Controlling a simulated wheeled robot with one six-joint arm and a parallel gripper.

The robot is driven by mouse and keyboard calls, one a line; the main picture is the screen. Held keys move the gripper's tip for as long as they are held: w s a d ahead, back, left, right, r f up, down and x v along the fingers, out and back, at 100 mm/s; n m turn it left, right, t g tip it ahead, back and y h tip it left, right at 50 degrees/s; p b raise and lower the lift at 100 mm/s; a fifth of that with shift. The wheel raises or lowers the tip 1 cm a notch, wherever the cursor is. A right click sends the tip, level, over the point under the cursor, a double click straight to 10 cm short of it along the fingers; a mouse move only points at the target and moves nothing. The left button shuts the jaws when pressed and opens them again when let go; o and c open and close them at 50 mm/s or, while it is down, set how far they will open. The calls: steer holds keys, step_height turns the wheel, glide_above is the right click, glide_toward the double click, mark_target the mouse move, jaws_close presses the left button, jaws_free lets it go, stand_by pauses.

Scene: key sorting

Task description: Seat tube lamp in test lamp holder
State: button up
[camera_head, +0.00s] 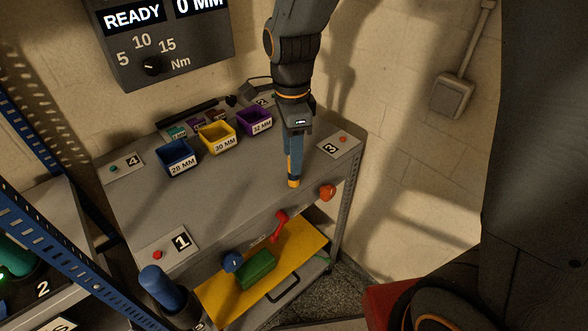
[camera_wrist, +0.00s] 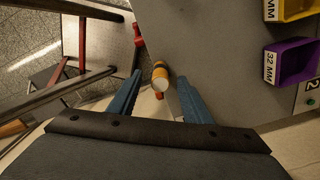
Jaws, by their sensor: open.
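My gripper (camera_head: 292,180) points down over the right front part of the grey bench, its blue fingers showing. In the wrist view my gripper (camera_wrist: 160,78) has its fingers apart. A short yellow-orange cylinder with a pale end (camera_wrist: 160,76) shows between the fingertips. It also shows at the fingertips in the head view (camera_head: 294,168). I cannot tell whether it is the tube lamp, or whether it touches the bench. No test lamp holder can be made out with certainty.
The grey bench top (camera_head: 215,205) is clear in the middle. Blue (camera_head: 178,157), yellow (camera_head: 218,138) and purple (camera_head: 254,122) bins stand at the back. A yellow drawer (camera_head: 290,262) below holds red, blue and green items.

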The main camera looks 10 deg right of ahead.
steer(key=shift+d+f+p, duration=0.15)
steer(key=shift+f+p, duration=0.15)
steer(key=shift+f, duration=0.75)
steer(key=shift+d+f+p, duration=0.1)
steer(key=shift+f+p, duration=0.2)
steer(key=shift+f, duration=0.7)
steer(key=shift+w, duration=0.1)
steer(key=shift+c, duration=0.6)
jaws_close()
